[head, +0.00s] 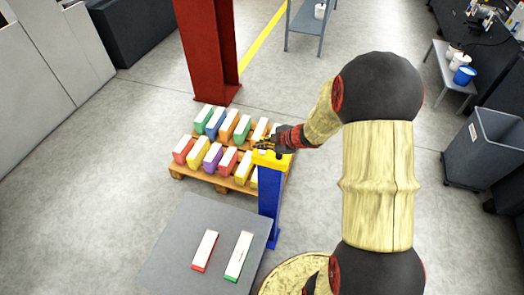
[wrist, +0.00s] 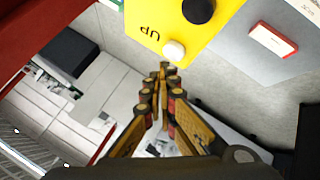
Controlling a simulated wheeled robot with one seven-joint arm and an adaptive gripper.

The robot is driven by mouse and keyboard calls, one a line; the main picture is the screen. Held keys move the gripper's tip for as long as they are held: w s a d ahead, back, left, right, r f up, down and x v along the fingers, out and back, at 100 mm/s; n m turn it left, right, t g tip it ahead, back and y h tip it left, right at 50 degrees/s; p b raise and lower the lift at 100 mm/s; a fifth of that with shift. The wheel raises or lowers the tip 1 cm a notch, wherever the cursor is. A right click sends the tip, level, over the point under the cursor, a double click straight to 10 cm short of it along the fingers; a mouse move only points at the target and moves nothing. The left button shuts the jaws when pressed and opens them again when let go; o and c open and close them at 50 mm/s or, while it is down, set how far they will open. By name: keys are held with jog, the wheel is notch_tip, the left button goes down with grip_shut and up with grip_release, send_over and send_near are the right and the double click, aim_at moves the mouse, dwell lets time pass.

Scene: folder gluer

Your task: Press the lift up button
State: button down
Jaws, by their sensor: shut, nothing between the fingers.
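A yellow control box (head: 271,161) tops a blue post (head: 270,208) in the head view. In the wrist view the yellow box (wrist: 172,22) has the label "UP" beside a white button (wrist: 174,50), with a black button (wrist: 198,9) further along. My gripper (head: 262,145) is just over the box in the head view. In the wrist view my gripper (wrist: 163,69) is shut and empty, its fingertips just short of the white button in the picture. I cannot tell whether they touch it.
A grey platform (head: 180,250) with two flat cartons (head: 239,256) lies in front of the post. A wooden pallet (head: 208,182) with several coloured cartons is behind it, near a red column (head: 208,50). A grey bin (head: 487,150) stands right.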

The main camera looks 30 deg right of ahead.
jog(key=shift+f, duration=0.1)
jog(key=shift+f, duration=0.3)
